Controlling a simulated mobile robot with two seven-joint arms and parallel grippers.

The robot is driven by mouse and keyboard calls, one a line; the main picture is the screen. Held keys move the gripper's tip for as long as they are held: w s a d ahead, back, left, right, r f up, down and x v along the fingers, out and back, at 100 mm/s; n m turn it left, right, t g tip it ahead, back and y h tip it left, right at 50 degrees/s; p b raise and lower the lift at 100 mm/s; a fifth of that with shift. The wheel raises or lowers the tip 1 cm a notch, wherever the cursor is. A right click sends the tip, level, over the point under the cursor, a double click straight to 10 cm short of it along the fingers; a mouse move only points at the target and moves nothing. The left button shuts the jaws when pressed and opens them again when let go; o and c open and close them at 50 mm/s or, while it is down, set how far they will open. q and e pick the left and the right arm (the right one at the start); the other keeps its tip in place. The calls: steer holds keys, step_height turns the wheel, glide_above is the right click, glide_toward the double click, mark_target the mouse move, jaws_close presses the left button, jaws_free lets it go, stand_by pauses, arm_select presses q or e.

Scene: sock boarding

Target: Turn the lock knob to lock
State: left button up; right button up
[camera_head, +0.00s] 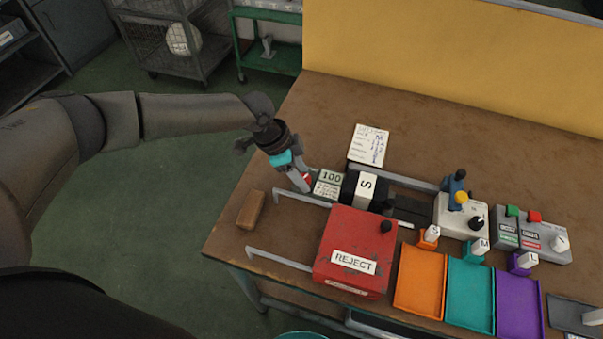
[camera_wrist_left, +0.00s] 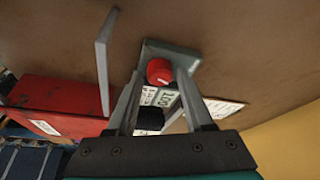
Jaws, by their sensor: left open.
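A round red knob (camera_wrist_left: 159,71) sits on a grey bracket (camera_wrist_left: 158,50) in the left wrist view; it appears to be the lock knob. In the head view only a bit of the red knob (camera_head: 306,178) shows beside the "100" label. My left gripper (camera_head: 301,183) points down at it from the left. In the wrist view my left gripper's (camera_wrist_left: 158,84) fingers are apart, one on each side of the knob. I cannot tell whether they touch it. Any mark on the knob is hidden. My right gripper is not in view.
A red REJECT box (camera_head: 335,236), a brown block (camera_head: 251,210) and grey rails (camera_head: 280,262) are nearer. Coloured trays (camera_head: 420,280) lie at right.

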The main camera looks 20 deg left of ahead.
arm_select(q)
jaws_close()
stand_by(0.3)
steer(key=m+g+b, duration=0.1)
steer(key=m+b, duration=0.1)
steer(key=shift+w+f+m, duration=0.1)
steer(key=shift+m, duration=0.2)
steer(key=shift+m+g+b, duration=0.4)
steer(key=shift+m+b, duration=0.25)
steer(key=shift+m, duration=0.35)
jaws_free()
